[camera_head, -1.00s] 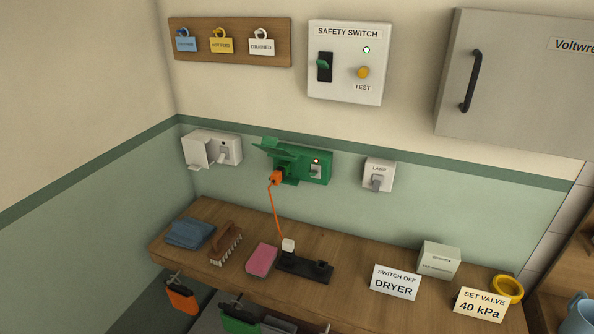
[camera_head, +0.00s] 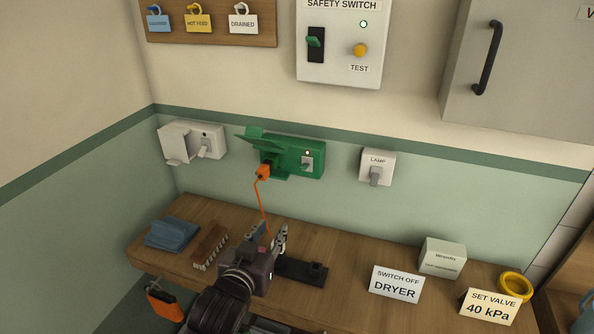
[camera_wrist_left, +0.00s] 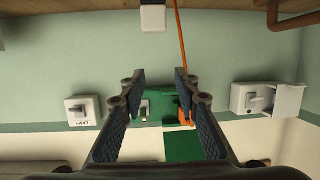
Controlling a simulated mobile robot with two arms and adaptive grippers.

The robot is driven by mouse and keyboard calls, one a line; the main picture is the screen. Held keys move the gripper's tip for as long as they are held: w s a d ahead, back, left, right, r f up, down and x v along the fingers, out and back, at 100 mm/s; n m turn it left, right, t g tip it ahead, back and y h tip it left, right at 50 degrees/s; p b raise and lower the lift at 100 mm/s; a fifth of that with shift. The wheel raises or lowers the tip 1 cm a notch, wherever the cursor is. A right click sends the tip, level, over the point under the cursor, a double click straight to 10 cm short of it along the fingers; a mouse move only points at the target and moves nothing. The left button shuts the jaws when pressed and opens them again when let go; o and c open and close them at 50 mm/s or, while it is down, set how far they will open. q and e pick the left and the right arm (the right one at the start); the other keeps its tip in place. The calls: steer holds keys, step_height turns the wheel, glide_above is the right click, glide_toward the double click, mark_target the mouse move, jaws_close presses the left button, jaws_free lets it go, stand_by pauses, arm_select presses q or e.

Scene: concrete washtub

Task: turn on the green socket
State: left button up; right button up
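The green socket (camera_head: 287,156) is on the wall above the wooden shelf, with its cover raised at the left. An orange plug (camera_head: 263,172) is in its left part, with an orange cord hanging down. A grey switch (camera_head: 307,164) with a small light above it is on its right part. My left gripper (camera_head: 269,234) is open and empty over the shelf, below and apart from the socket. In the left wrist view, upside down, the green socket (camera_wrist_left: 155,108) shows between the spread fingers (camera_wrist_left: 158,82). My right gripper is not in view.
A white socket (camera_head: 195,140) with an open cover is to the left, a lamp switch (camera_head: 376,167) to the right. The safety switch box (camera_head: 340,45) is above. The shelf holds a blue cloth (camera_head: 171,234), a brush (camera_head: 211,247), signs and a dark stand (camera_head: 302,271).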

mark_target(305, 166)
arm_select(q)
steer(key=w+d+r+m+t+h, duration=0.1)
steer(key=w+d+r+t+h, duration=0.25)
steer(key=r, duration=0.65)
steer(key=w+d+y+p, duration=0.1)
steer(key=w+d, duration=0.2)
steer(key=w, duration=0.4)
steer(key=shift+w+d+f+g, duration=0.2)
steer(key=shift+d+g, duration=0.05)
steer(key=shift+g, duration=0.2)
jaws_close()
